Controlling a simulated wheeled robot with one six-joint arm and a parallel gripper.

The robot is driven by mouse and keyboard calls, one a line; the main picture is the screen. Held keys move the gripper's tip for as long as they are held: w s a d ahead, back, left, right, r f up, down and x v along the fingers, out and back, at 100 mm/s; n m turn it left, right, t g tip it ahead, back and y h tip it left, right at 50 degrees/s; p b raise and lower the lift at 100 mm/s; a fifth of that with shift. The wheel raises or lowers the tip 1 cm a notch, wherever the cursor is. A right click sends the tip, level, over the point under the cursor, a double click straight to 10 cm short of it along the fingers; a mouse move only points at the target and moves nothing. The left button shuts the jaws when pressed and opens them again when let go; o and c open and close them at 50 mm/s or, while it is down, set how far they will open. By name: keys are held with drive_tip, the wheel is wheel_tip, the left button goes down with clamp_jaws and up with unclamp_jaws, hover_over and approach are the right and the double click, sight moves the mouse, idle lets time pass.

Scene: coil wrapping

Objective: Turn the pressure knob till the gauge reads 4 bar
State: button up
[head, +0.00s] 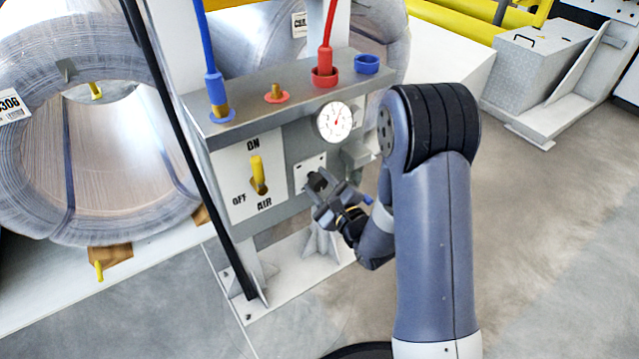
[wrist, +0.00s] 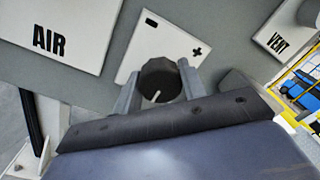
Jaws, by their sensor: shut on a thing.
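The pressure knob (wrist: 158,82) is black with a white pointer line, on a white plate with minus and plus marks in the wrist view. My gripper (wrist: 160,88) is shut on the knob, one finger on each side. In the head view, my gripper (head: 318,188) is at the plate (head: 308,167) below the gauge and largely hides the knob. The round white gauge (head: 334,122) has a red needle pointing up and slightly right; its numbers are too small to read.
A yellow lever (head: 258,175) on the AIR panel (head: 240,202) stands at ON, left of the knob. A blue hose (head: 206,40) and a red hose (head: 328,30) rise from the box top. A VENT plate (wrist: 276,38) is to the right. Wrapped coils (head: 60,215) stand at left.

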drive_tip(key=o, duration=1)
drive_tip(key=shift+c, duration=0.2)
drive_tip(key=p+v, duration=0.1)
drive_tip(key=v, duration=0.9)
drive_tip(key=shift+s+d, duration=0.2)
drive_tip(key=shift+s, duration=0.15)
drive_tip(key=b+x, duration=0.1)
drive_tip(key=x, duration=1)
